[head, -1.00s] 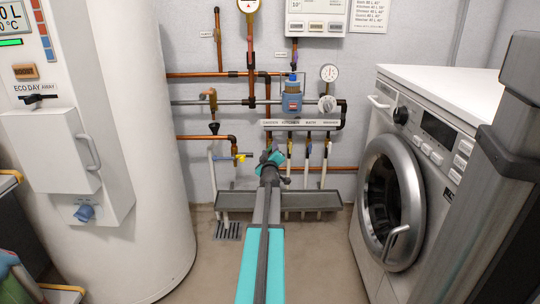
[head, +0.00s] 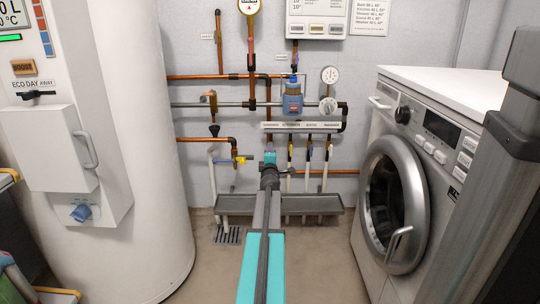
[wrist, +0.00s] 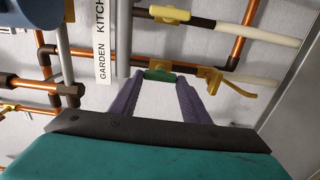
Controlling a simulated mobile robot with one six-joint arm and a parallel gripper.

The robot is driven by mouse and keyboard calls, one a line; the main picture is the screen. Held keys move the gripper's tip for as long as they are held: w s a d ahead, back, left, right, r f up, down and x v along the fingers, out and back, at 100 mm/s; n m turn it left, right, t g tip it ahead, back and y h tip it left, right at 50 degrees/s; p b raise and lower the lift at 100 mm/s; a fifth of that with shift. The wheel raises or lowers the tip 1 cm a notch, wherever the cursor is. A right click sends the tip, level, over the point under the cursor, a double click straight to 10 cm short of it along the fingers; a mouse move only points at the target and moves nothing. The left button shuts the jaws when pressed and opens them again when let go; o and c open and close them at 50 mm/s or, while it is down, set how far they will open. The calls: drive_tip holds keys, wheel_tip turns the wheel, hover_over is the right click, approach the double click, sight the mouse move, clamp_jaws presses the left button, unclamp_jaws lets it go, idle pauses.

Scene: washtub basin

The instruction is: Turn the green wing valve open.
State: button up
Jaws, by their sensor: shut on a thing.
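The green wing valve (wrist: 160,75) shows in the wrist view between the tips of my purple gripper fingers (wrist: 158,82). My gripper is shut on it, one finger at each end of the wing. The wing lies across the gap between the fingers. In the head view my gripper end (head: 269,158) reaches the pipes under the white label strip. My own arm and wrist hide the green valve there.
A yellow valve (wrist: 170,14) and a yellow lever (wrist: 212,78) sit close to the green one. Copper pipes (wrist: 231,48) run nearby. A grey trough (head: 318,203) lies below. A washing machine (head: 398,205) stands right, a white tank (head: 145,170) left.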

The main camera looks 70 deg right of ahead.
drive_tip(key=shift+s, duration=0.1)
idle(0.4)
drive_tip(key=o, duration=1)
drive_tip(key=shift+o, duration=0.2)
drive_tip(key=shift+a, duration=0.15)
drive_tip(key=p+v, duration=0.1)
drive_tip(key=v, duration=1.2)
drive_tip(key=shift+a, duration=0.25)
drive_tip(key=shift+f, duration=0.1)
